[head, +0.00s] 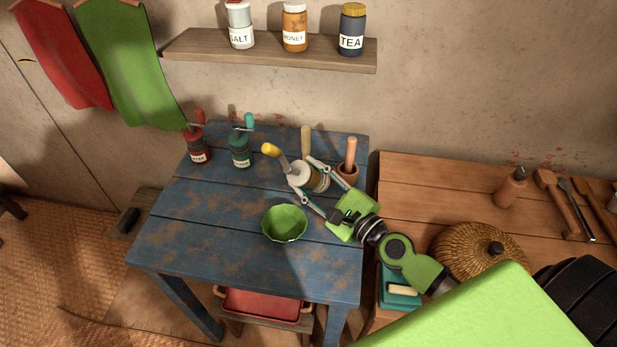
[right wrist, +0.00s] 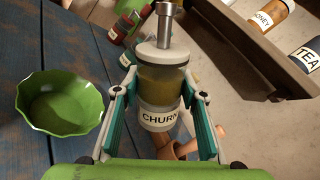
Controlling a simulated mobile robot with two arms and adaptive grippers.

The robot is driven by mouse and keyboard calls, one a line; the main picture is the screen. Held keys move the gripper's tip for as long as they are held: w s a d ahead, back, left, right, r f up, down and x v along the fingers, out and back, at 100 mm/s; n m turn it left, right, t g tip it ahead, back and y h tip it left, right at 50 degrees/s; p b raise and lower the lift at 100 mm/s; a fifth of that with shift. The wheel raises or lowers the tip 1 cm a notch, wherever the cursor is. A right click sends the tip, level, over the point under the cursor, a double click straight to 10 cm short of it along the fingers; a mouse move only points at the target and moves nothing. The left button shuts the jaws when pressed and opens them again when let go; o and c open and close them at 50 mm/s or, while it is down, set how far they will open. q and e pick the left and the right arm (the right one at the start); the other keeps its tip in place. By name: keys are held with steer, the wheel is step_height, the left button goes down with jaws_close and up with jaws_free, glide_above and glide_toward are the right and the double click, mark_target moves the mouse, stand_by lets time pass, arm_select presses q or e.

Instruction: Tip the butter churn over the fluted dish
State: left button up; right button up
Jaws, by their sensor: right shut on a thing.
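The fluted dish (head: 284,225) is green, upright on the blue table (head: 200,235) and looks empty. It also shows at left in the right wrist view (right wrist: 60,104). My left gripper is not in view.
A red crank jar (head: 197,147) and a teal crank jar (head: 240,151) stand at back left. A wooden mortar with pestle (head: 347,170) stands close behind my right gripper. A shelf with jars (head: 270,49) is above. The table's left front is clear.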

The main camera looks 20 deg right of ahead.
mark_target(292, 184)
steer(key=shift+a+r+n+p, duration=0.1)
steer(key=shift+a+n+p, duration=0.15)
steer(key=shift+n, duration=0.3)
steer(key=shift+a+n+p, duration=0.15)
steer(key=shift+n+p, duration=0.15)
steer(key=shift+n, duration=0.25)
steer(key=shift+s+a+n+p, duration=0.1)
steer(key=shift+a+n+p, duration=0.25)
steer(key=shift+n, duration=0.55)
steer(key=n, duration=0.1)
steer(key=a+n+p, duration=0.1)
steer(key=n, duration=0.1)
steer(key=a+n+p, duration=0.1)
steer(key=n, duration=0.1)
steer(key=shift+s+r, duration=0.15)
steer(key=shift+s, duration=0.2)
steer(key=n+p, duration=0.2)
steer(key=n, duration=0.1)
steer(key=shift+s+a, duration=0.1)
steer(key=shift+a, duration=0.2)
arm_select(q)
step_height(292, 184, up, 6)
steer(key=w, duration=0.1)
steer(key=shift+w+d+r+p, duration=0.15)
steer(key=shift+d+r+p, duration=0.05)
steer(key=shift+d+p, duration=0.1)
arm_select(e)
steer(key=shift+a+n, duration=0.2)
steer(key=shift+n, duration=0.4)
